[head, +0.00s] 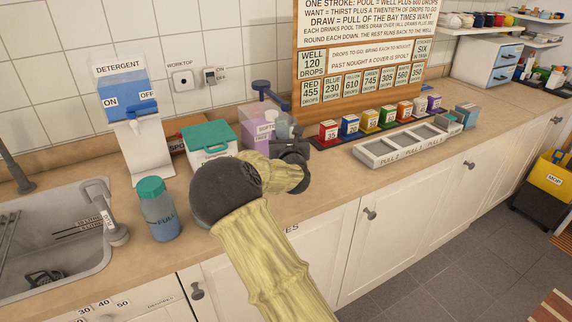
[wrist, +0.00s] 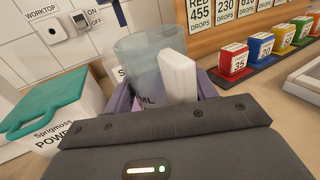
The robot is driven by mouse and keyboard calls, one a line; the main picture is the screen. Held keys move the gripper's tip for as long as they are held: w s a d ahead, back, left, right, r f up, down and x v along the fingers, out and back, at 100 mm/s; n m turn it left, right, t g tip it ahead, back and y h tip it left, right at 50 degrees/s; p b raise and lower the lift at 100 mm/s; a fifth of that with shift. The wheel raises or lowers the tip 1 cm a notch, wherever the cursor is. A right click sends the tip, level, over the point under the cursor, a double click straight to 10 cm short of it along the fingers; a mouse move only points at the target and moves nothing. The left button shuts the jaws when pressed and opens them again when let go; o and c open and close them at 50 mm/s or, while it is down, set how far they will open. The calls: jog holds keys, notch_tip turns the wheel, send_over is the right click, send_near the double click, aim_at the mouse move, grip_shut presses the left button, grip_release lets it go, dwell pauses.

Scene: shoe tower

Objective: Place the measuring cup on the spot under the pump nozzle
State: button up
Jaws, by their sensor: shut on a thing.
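The clear measuring cup (wrist: 146,58), with part of an ML mark visible, is upright in my gripper (wrist: 168,88) in the wrist view. A pale block-like piece stands in front of its right side. In the head view the cup (head: 281,126) shows just beyond my gripper (head: 290,146), which is shut on it. The blue pump nozzle (head: 272,94) projects above and slightly left of the cup, from the purple softener container (head: 256,138). A blue piece of the pump (wrist: 119,12) shows behind the cup in the wrist view. The spot under the nozzle is hidden by the cup and gripper.
A teal-lidded powder box (head: 208,142) stands left of the softener. The detergent dispenser (head: 130,110) and a teal-capped bottle (head: 157,212) are farther left, near the sink (head: 50,240). Coloured blocks (head: 370,121) and a grey pull tray (head: 400,148) lie right.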

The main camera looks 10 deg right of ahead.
notch_tip(320, 180, down, 4)
jog(key=shift+f, duration=0.15)
jog(key=shift+f, duration=0.1)
jog(key=shift+f, duration=1.75)
jog(key=shift+f, duration=0.2)
jog(key=o, duration=1)
jog(key=shift+c, duration=0.2)
jog(key=shift+r, duration=0.1)
